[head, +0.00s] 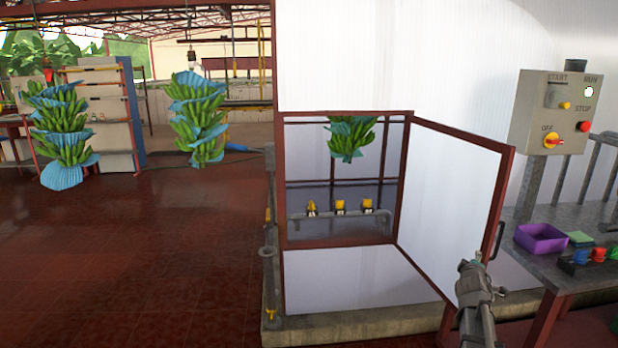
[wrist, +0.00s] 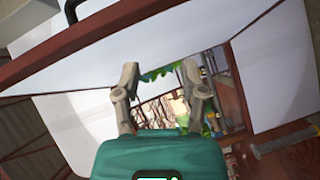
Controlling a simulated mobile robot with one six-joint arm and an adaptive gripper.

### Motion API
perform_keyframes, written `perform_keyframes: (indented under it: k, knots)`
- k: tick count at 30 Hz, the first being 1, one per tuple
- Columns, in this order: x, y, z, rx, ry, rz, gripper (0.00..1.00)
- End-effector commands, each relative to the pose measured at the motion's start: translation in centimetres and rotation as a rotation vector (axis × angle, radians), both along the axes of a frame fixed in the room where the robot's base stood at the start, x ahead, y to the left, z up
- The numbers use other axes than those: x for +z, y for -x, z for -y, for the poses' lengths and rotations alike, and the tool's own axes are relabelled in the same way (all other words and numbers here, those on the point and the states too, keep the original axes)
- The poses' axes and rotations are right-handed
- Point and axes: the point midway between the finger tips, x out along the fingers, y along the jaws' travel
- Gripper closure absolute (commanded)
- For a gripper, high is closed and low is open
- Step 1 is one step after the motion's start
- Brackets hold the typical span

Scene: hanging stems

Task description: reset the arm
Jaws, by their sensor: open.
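My gripper (wrist: 161,78) shows in the wrist view with its two grey fingers spread apart and nothing between them. Its teal housing fills the lower middle of that view. In the head view my arm rises from the bottom right edge, and my gripper (head: 475,265) is at its upper end, small and in front of the open white door panel (head: 450,190). Whether the arm touches the panel cannot be told.
A bunch of green bananas (head: 350,138) hangs inside the red-framed booth. Two more bunches (head: 62,130) (head: 198,118) hang at left. At right stand a control box (head: 550,112) and a metal table (head: 525,262) with a purple bin (head: 541,238). The left floor is clear.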

Motion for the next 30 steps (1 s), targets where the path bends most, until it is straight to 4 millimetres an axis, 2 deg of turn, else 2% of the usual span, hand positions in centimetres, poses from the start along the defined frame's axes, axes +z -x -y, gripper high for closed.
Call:
perform_keyframes:
  k: [1,11,17,23,30]
  knots:
    - [-0.7,0.5,-1.1,-0.014,-0.049,-0.015,0.46]
    - [-5.7,3.6,-7.6,-0.135,-0.387,-0.148,0.46]
    - [-8.7,6.2,-12.1,-0.212,-0.576,-0.249,0.46]
    - [-11.3,9.5,-16.9,-0.297,-0.746,-0.367,0.46]
    - [-13.7,14.3,-22.9,-0.404,-0.919,-0.534,0.46]
